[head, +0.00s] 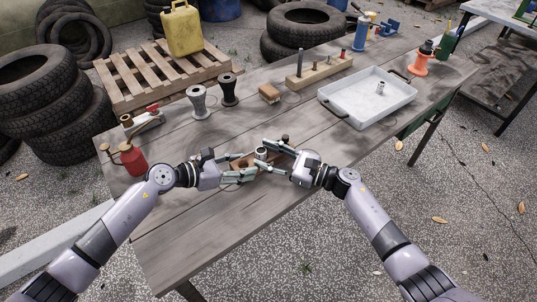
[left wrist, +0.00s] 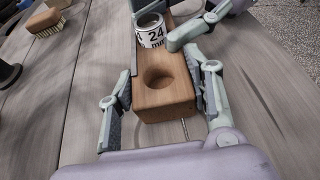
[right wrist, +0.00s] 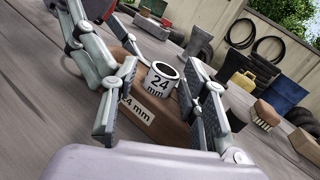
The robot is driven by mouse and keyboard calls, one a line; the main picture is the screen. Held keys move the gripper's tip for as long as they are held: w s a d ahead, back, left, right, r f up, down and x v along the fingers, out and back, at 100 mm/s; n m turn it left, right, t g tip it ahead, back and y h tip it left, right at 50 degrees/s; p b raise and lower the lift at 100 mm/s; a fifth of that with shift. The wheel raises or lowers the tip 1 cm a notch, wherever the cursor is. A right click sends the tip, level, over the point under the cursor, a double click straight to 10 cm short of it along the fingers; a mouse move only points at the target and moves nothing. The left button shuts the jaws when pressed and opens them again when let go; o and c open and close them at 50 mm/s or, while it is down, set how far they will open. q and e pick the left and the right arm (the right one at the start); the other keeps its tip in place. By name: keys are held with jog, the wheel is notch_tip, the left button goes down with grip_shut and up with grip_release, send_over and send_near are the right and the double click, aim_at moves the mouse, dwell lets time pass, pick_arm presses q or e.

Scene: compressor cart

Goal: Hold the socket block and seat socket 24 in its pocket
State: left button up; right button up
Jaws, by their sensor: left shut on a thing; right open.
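The wooden socket block (left wrist: 165,98) lies on the table between the fingers of my left gripper (head: 238,167), which is shut on its sides. A round, empty pocket (left wrist: 159,77) shows in its near end in the left wrist view. Socket 24 (right wrist: 161,80), a silver ring with a white "24 mm" label, stands about upright at the block's other part, beside the block's own "24 mm" label (right wrist: 136,107). My right gripper (right wrist: 158,92) is open, with its fingers on either side of the socket. The socket's lower end is hidden, so I cannot tell how deep it sits.
A white tray (head: 345,105) with a small metal piece (head: 380,88) stands at the right. A brush (head: 269,93), two spools (head: 198,103) and a pegged wooden rack (head: 318,73) stand behind. A red can (head: 132,159) is at the left. The front table planks are clear.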

pick_arm(q)
jog(key=shift+d+r, duration=0.15)
jog(key=shift+r, duration=0.1)
pick_arm(e)
jog(key=shift+d+f, duration=0.35)
jog(key=shift+f, duration=0.45)
jog(key=shift+w+r, duration=0.1)
jog(key=shift+r, duration=0.2)
pick_arm(q)
jog(key=shift+w+f, duration=0.2)
jog(key=shift+w, duration=0.05)
pick_arm(e)
jog(key=v, duration=1)
jog(key=shift+d+r, duration=0.35)
pick_arm(q)
jog(key=shift+s+f, duration=0.1)
pick_arm(e)
jog(key=shift+s+d+r, duration=0.2)
jog(key=shift+s+d, duration=0.2)
jog(key=shift+d, duration=0.1)
pick_arm(q)
jog(key=o, duration=1.4)
jog(key=shift+o, duration=0.2)
